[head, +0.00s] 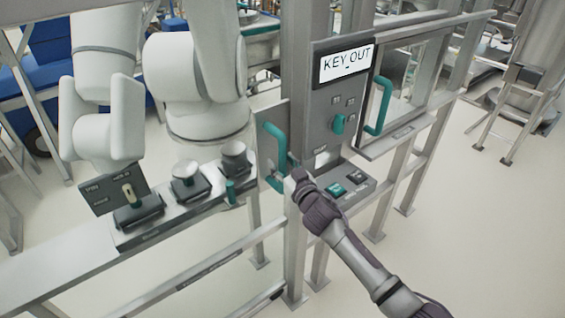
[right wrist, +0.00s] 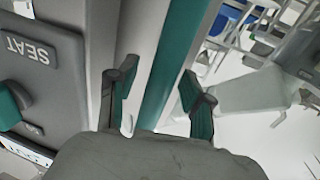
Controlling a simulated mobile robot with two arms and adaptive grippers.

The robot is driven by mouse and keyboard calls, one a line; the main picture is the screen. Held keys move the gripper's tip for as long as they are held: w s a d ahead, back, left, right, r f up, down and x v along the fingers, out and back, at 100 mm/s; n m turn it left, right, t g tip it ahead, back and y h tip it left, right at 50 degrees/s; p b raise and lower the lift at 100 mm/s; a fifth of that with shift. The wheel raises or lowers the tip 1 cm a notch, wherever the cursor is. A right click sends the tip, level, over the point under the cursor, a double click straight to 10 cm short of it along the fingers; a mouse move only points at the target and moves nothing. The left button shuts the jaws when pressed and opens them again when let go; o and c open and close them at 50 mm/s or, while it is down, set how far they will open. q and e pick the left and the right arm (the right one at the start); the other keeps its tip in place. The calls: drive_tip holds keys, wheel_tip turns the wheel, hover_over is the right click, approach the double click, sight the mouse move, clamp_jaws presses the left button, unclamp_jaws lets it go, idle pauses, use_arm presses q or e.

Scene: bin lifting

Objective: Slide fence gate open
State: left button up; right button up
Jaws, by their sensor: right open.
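A tall teal handle (head: 275,147) sits on a narrow grey panel at the left side of the fence post. My right gripper (head: 293,172) is at the lower end of this handle. In the right wrist view my right gripper (right wrist: 158,78) is open, with its fingers on either side of a teal bar (right wrist: 172,65); I cannot tell whether they touch it. A framed, windowed fence panel (head: 428,122) with a second teal handle (head: 379,106) is to the right of the post. I cannot tell which panel is the sliding gate. My left gripper is out of view.
A control box (head: 325,100) on the post shows "KEY OUT", with a teal knob (head: 338,124) and a button shelf (head: 345,190) below. A rail at left carries several fixtures (head: 190,181). White machine parts (head: 195,75) stand behind it. Open floor lies at right.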

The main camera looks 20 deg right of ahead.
clamp_jaws()
drive_tip(key=shift+a, duration=0.1)
idle(0.4)
